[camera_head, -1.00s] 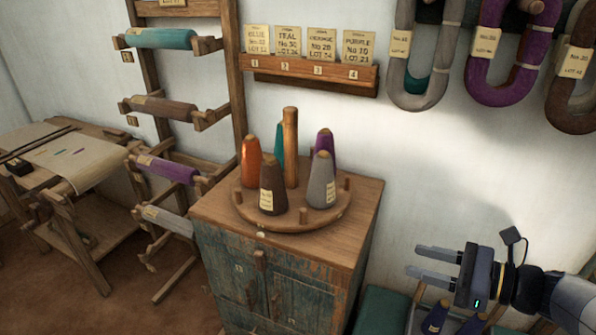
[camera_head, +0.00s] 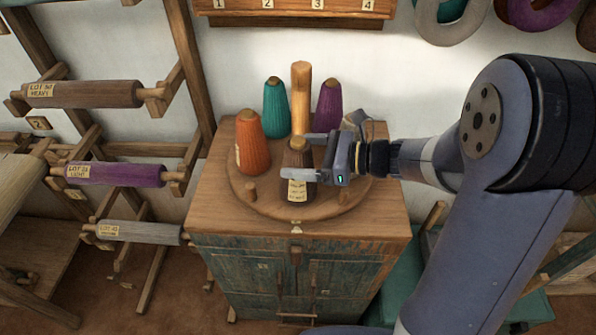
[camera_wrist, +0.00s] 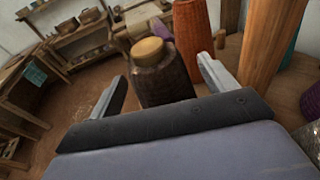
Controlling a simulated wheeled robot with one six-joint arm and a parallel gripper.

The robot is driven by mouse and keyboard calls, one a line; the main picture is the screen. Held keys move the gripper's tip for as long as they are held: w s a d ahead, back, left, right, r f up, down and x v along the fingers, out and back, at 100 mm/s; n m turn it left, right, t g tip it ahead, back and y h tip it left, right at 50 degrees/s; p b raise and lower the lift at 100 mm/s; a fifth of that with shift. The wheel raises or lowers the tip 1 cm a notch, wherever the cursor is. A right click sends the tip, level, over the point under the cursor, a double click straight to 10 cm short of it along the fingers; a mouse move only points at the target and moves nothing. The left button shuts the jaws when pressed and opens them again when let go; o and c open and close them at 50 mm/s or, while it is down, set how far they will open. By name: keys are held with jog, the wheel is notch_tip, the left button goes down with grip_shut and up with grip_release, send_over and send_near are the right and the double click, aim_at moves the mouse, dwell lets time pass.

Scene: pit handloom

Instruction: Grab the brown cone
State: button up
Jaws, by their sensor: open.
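The brown cone (camera_head: 297,157) stands upright at the front of the round wooden peg stand (camera_head: 262,207), its pale label facing forward. My gripper (camera_head: 294,156) reaches in from the right at the cone's upper part, one finger on the near side and one on the far side. In the wrist view the dark cone (camera_wrist: 163,84) with its tan top stands between the two open fingers (camera_wrist: 162,67). Gaps show on both sides there, so the jaws are not closed on it. My near finger and gripper body hide part of the cone in the head view.
An orange cone (camera_head: 252,145) stands close left of the brown one. A teal cone (camera_head: 276,108), a wooden post (camera_head: 301,90) and a purple cone (camera_head: 328,103) stand behind. The stand rests on a cabinet (camera_head: 290,270).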

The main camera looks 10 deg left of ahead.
jog(key=shift+x, duration=1.3)
jog(key=c, duration=1.4)
jog(key=shift+c, duration=0.5)
jog(key=shift+r, duration=0.15)
